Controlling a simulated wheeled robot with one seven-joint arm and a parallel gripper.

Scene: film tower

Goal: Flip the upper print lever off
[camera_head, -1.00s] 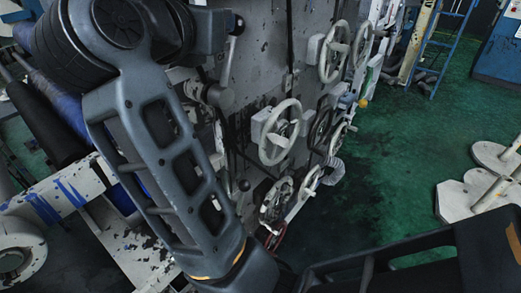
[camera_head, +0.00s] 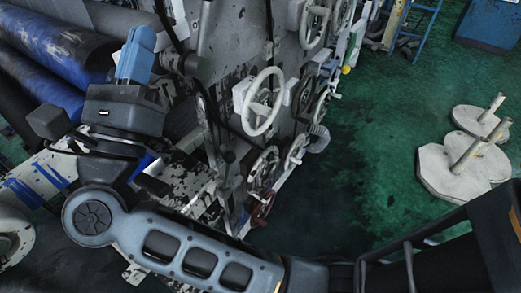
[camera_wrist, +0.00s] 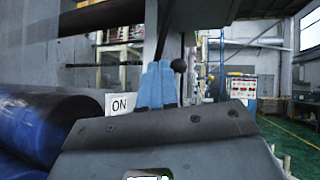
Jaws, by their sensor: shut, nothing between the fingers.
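My gripper (camera_head: 143,38) has blue fingers pointing up in the head view, left of the machine's side panel. In the wrist view its fingers (camera_wrist: 159,72) are together and empty. A lever with a black ball knob (camera_wrist: 180,65) stands upright just right of the fingertips there. The lower part of its shaft is hidden behind my gripper, and contact cannot be told. A white "ON" sign (camera_wrist: 119,104) is left of the fingers. In the head view a dark hub (camera_head: 196,66) sits right of my gripper; a lower black knob (camera_head: 228,157) shows below it.
Several handwheels (camera_head: 264,101) stick out from the panel on the right. Blue rollers (camera_head: 50,42) lie close on the left. White stands (camera_head: 468,150) are on the green floor at the right, with open floor (camera_head: 365,170) between them and the machine.

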